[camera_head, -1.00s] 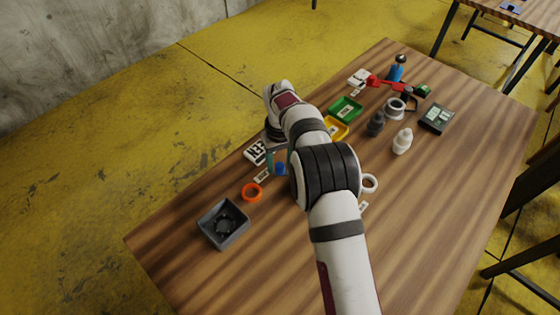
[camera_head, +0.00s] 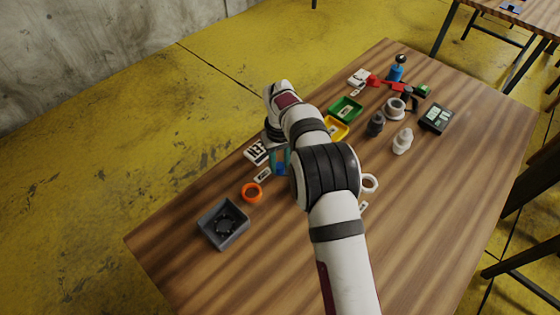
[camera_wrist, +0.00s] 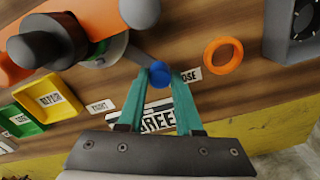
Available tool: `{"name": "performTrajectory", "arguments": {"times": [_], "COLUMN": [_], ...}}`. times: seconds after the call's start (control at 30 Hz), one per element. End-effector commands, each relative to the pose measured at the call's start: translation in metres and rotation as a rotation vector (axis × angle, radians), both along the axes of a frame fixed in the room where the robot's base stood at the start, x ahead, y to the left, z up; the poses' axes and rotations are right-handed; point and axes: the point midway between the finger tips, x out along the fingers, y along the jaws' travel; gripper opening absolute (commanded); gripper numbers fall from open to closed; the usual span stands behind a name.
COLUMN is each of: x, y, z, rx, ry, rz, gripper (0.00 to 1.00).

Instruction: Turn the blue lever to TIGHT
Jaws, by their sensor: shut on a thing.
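The blue lever's rounded blue end (camera_wrist: 160,73) sits between the teal fingertips of my gripper (camera_wrist: 158,76) in the wrist view. My gripper is shut on it. A grey bar leads from the blue end up and left to a round fitting (camera_wrist: 108,52). The TIGHT label (camera_wrist: 102,106) lies to the left of my fingers and the LOOSE label (camera_wrist: 187,75) close to the right. The blue end is nearer LOOSE. In the head view my gripper (camera_head: 279,160) is low over the table, and my arm hides the fitting and the TIGHT label.
An orange ring (camera_head: 252,193) and a dark grey box (camera_head: 238,232) stand at the near left. Green (camera_head: 345,110) and yellow (camera_head: 346,133) trays lie beyond my arm, with grey (camera_head: 375,124) and white (camera_head: 402,141) bottles to their right.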

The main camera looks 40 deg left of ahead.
Motion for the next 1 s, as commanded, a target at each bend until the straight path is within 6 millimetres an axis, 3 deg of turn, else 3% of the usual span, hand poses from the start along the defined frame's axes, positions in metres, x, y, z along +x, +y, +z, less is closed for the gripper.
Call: {"name": "performTrajectory", "arguments": {"times": [1.0], "x": [0.0083], "y": [0.0055], "z": [0.0005], "rx": [0.001], "ry": [-0.002], "rz": [-0.085], "gripper": [0.0]}}
